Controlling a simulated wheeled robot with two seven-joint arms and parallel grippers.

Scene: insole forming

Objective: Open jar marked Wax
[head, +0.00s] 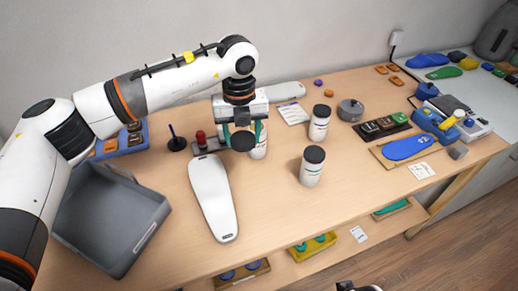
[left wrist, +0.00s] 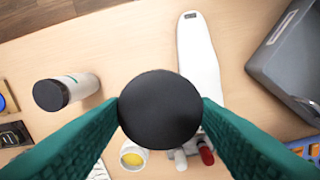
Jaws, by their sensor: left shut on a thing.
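My left gripper (head: 245,134) is shut on a black round lid (head: 243,141), which also shows between the teal fingers in the left wrist view (left wrist: 160,109). The lid is apart from any jar. A white jar (head: 259,148) stands behind the lid, partly hidden in the head view. In the left wrist view an open jar (left wrist: 133,157) shows yellow contents and no lid on it. Two other white jars, one farther back (head: 319,126) and one nearer (head: 311,171), wear black lids. The label words are too small to read.
A white insole-shaped form (head: 211,196) lies left of the jars, near a red-handled fixture (head: 201,141). A grey bin (head: 110,215) stands at the left. A grey pot (head: 350,110) and blue insole (head: 407,147) lie right. The front middle of the wooden table is clear.

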